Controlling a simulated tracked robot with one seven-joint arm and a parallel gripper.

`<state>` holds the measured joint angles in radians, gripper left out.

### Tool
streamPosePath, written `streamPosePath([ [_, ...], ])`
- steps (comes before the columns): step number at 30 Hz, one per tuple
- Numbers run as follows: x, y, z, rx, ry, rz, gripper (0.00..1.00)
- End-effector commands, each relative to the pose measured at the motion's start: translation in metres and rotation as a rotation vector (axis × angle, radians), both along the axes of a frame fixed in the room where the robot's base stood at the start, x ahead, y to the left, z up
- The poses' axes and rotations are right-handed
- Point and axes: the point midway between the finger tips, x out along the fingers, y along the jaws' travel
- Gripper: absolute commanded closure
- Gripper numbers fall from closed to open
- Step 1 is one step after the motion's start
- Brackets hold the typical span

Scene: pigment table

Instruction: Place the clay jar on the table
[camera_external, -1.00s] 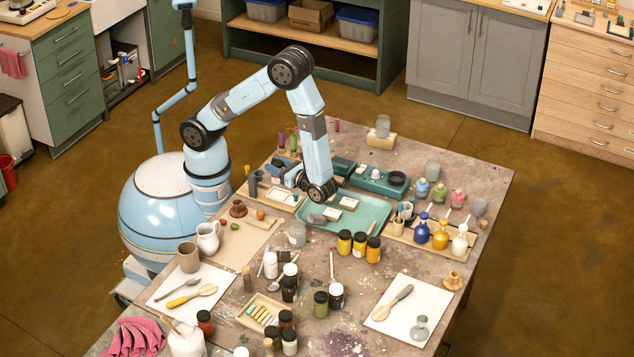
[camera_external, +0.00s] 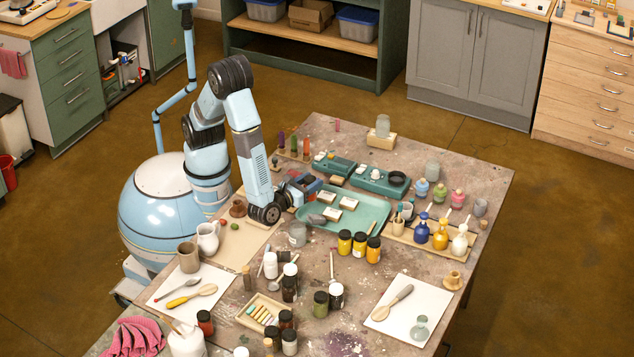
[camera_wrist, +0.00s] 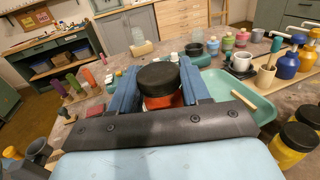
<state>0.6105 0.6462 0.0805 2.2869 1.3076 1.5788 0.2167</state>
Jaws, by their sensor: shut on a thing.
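My gripper (camera_external: 303,188) reaches out low over the table (camera_external: 470,172), at the upper left corner of the green tray. In the wrist view, its two blue fingers are shut on the clay jar (camera_wrist: 164,100), which has a black lid (camera_wrist: 158,75) and an orange-red body. The jar looks upright. Its lower part is hidden by the gripper's dark front plate, so I cannot tell whether its base touches the table. In the external view the jar is mostly hidden by the gripper and is too small to make out clearly.
The green tray (camera_external: 372,212) with white blocks is just right of the gripper. Teal trays (camera_external: 383,187) stand behind it. Colored sticks in a rack (camera_external: 293,146) stand behind left. Yellow jars (camera_external: 344,241) stand in front. The table's back right is clear.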

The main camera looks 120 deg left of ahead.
Motion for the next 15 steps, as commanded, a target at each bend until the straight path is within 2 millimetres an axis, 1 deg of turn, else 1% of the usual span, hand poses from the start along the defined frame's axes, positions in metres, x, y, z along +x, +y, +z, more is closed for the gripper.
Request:
streamPosePath([
  [1,0.009,-0.018,0.005,-0.002,-0.002,-0.092,0.88],
  [2,0.014,-0.028,0.007,-0.002,-0.002,-0.145,0.88],
  [3,0.021,-0.043,0.01,-0.001,-0.002,-0.218,0.88],
  [5,0.03,-0.066,0.015,-0.002,-0.001,-0.326,0.88],
  [6,0.034,-0.083,0.018,-0.002,-0.003,-0.4,0.88],
  [7,0.038,-0.095,0.02,-0.001,-0.002,-0.454,0.88],
  [11,0.045,-0.151,0.029,-0.002,-0.001,-0.675,0.88],
  [12,0.046,-0.168,0.032,-0.002,-0.001,-0.739,0.88],
  [14,0.046,-0.194,0.036,-0.002,0.0,-0.835,0.88],
  [15,0.044,-0.212,0.038,-0.001,-0.001,-0.897,0.88],
])
